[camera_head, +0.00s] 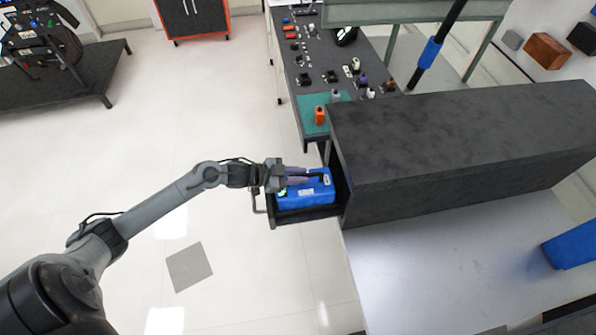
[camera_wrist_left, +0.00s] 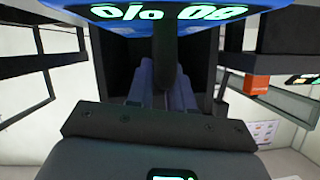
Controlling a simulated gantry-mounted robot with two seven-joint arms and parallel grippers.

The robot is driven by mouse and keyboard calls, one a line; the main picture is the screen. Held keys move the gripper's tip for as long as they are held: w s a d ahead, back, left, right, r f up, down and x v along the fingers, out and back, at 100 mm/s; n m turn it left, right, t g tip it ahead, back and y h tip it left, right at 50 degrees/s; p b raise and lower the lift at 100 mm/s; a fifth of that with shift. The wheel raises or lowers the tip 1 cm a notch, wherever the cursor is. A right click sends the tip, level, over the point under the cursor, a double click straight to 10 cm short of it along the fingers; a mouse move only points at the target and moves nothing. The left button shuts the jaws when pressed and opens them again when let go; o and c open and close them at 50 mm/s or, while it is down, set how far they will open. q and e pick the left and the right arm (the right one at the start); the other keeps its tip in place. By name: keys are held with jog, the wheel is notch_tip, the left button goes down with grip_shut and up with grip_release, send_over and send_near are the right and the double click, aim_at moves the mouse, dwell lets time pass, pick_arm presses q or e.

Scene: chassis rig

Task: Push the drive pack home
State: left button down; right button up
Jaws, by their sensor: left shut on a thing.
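The drive pack (camera_head: 307,195) is a blue block with a dark handle on top. It sits in a black open-topped tray (camera_head: 300,215) sticking out of the left end of a long black chassis (camera_head: 460,150). My left gripper (camera_head: 308,177) reaches in from the left over the pack and is shut on its dark handle. In the left wrist view, the pack's blue face (camera_wrist_left: 260,25) with green lit characters is at the top, and the fingers (camera_wrist_left: 163,85) close around the handle. The fingers partly hide the pack. My right gripper is not in view.
The chassis stands on a light bench (camera_head: 440,270) with another blue object (camera_head: 570,245) at its right. Behind is a dark table (camera_head: 320,60) with many small parts and an orange item (camera_head: 320,115) near its front edge. The floor at left is mostly clear.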

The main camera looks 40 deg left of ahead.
pick_arm(q)
jog(key=shift+w+r, duration=0.15)
jog(key=c, duration=1.4)
grip_release()
jog(key=shift+f, duration=0.25)
jog(key=o, duration=0.4)
jog(key=shift+a, duration=0.1)
jog(key=shift+r, duration=0.1)
jog(key=p+v, duration=0.3)
jog(key=v, duration=0.9)
jog(key=s+d+f+n+g+y, duration=0.1)
jog(key=s+d+f+n+y, duration=0.15)
jog(key=d, duration=0.25)
jog(key=s+d+f+n+y, duration=0.1)
jog(key=s+d+f+y, duration=0.1)
jog(key=d+y, duration=0.25)
jog(key=s+d+r+n+g, duration=0.3)
jog(key=s+d+g, duration=0.3)
jog(key=s, duration=0.6)
jog(key=shift+s+d+r+n+g, duration=0.15)
jog(key=shift+d+n+g, duration=0.2)
jog(key=shift+d, duration=0.85)
jog(key=shift+r+p, duration=0.1)
jog(key=shift+p, duration=0.25)
